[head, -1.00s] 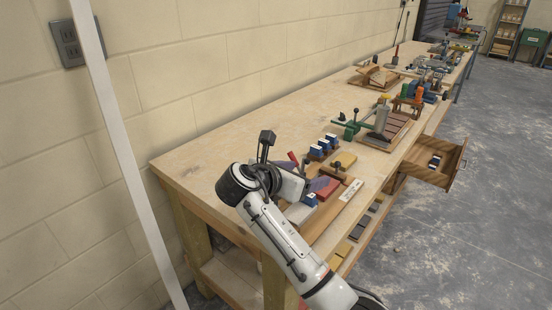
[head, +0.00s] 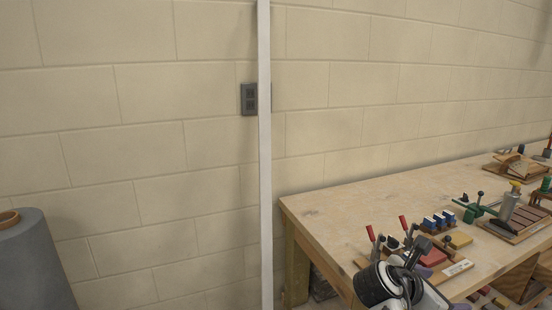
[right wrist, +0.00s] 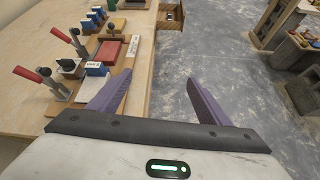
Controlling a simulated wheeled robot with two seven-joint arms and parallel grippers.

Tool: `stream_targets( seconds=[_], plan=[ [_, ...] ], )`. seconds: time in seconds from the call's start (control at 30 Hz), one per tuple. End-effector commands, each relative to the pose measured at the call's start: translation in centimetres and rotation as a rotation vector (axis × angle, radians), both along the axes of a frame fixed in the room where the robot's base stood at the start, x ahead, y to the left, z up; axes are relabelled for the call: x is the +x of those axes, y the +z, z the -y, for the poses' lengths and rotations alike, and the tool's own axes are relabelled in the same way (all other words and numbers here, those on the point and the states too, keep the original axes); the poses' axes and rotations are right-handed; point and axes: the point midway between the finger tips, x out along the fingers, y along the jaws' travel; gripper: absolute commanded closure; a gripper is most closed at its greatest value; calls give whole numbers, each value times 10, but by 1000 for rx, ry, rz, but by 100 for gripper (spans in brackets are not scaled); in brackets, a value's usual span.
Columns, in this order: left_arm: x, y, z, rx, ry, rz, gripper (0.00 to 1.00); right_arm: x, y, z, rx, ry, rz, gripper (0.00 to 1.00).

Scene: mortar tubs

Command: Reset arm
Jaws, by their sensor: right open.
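My right arm comes in from the bottom of the head view, its wrist in front of the workbench (head: 350,195). My right gripper shows in the right wrist view (right wrist: 165,100) with its two purple fingers spread apart and nothing between them. It is near the front edge of the bench, beside red-handled clamps (right wrist: 62,88) and a red block (right wrist: 105,52). In the head view my right fingers are mostly hidden behind the wrist. My left gripper is not in view.
A grey cylinder (head: 35,265) stands at the lower left. A white post (head: 265,160) rises in front of the block wall. An open drawer (right wrist: 170,20) juts from the bench front. Shelves with bricks (right wrist: 305,65) stand at the right. Grey floor (right wrist: 215,55) between is clear.

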Motion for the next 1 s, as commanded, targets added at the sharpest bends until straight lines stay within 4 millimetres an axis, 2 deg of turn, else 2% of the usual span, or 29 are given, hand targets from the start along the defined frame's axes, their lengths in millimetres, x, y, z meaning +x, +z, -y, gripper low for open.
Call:
stream_targets(
  seconds=[0.27, 0.37, 0.47, 0.63, 0.8, 1.0],
  plan=[
    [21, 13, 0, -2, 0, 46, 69, -41, -64, -12, 263, -105, 174, 29],
    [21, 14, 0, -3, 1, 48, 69, -61, -88, -19, 382, -168, 247, 29],
    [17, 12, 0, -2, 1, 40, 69, -89, -114, -29, 530, -262, 330, 29],
    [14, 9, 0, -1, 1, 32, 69, -162, -157, -57, 860, -545, 497, 29],
    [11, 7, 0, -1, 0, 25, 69, -221, -171, -83, 1099, -838, 605, 29],
    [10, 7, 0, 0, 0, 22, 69, -270, -169, -107, 1259, -1116, 664, 29]
  ],
)
